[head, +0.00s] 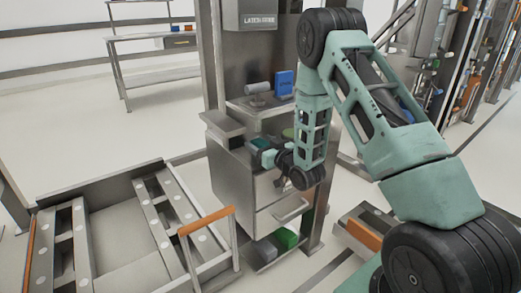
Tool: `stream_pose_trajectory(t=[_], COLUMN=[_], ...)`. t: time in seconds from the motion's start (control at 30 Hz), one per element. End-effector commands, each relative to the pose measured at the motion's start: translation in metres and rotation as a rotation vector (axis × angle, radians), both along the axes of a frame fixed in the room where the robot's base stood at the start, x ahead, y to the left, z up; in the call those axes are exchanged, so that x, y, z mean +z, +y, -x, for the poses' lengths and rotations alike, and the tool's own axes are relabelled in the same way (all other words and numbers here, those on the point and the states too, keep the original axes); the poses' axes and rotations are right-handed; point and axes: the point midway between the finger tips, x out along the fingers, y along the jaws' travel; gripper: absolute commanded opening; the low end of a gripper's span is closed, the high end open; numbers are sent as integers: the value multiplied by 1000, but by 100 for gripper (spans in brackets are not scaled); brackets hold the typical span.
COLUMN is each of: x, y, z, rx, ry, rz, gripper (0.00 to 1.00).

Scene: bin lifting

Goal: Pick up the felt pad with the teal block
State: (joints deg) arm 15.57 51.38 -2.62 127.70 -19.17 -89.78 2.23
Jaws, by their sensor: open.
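My arm reaches in from the right and bends down to the grey cabinet (232,178). My gripper (258,150) is at the end of the wrist, over the cabinet's upper part, pointing left and away from me. It is small in the view, and its fingers are hard to make out. Teal surface shows right at the gripper; I cannot tell whether it is the teal block or part of my gripper. The felt pad cannot be made out; the wrist and forearm hide part of the cabinet top.
A blue block (284,83) and a grey cylinder (257,88) stand on the shelf above. A green block (286,238) sits at the cabinet's bottom. An orange-topped rail (206,220) and a low metal frame (100,172) stand at left. Metal posts flank the cabinet.

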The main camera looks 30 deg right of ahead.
Motion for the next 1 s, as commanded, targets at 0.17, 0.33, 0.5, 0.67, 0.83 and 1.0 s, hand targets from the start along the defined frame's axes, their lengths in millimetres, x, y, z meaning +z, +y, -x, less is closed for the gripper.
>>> stream_pose_trajectory(t=[0.17, 0.33, 0.5, 0.67, 0.83, 1.0], x=[0, 0, 0, 2, 15, 42], y=[0, 0, 0, 0, 0, 0], z=[0, 0, 0, 0, 0, 0], rx=[0, 0, 0, 0, 0, 0], ry=[0, 0, 0, 0, -1, -3], rz=[0, 0, 0, 1, 1, 1], gripper=[57, 16, 16, 16, 16, 16])
